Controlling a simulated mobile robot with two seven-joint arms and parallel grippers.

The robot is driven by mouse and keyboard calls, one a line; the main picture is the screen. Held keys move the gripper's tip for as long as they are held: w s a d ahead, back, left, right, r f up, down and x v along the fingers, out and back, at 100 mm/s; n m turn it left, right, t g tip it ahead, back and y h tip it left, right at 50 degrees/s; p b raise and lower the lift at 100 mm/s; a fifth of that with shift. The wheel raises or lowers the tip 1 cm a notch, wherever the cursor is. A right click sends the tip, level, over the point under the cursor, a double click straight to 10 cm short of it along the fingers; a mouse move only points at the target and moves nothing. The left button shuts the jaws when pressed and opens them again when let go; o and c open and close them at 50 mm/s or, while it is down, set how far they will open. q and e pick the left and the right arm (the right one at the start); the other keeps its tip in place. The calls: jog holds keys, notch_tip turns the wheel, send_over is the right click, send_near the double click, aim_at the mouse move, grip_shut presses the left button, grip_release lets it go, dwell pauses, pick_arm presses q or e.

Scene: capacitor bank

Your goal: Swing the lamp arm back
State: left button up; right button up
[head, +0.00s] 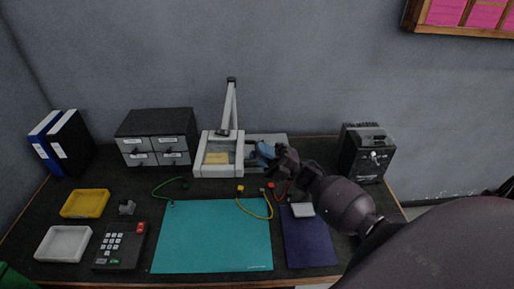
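A pale, thin arm (229,106) with a dark tip stands nearly upright behind a white-framed unit (201,157); it looks like the lamp arm. Its lamp head is not clearly seen. A yellow piece (217,158) shows inside the frame. My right gripper (277,158) reaches in from the right, just right of the unit, beside a blue object (264,150). It is apart from the pale arm in the picture. The fingers are small and dark, so I cannot tell whether they are open or touch the blue object. My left gripper is not in view.
A teal mat (212,238) and a purple mat (308,240) lie in front. A drawer cabinet (156,137) stands left of the unit, and a black device (364,153) stands right. Trays, a keypad (119,246) and coloured leads lie on the desk. The wall is behind.

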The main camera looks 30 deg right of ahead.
jog(key=shift+w+a+r, duration=0.3)
jog(key=shift+a+r, duration=0.05)
jog(key=shift+a, duration=0.1)
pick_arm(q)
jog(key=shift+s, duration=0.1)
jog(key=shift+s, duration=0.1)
pick_arm(e)
jog(key=shift+c, duration=0.4)
grip_shut()
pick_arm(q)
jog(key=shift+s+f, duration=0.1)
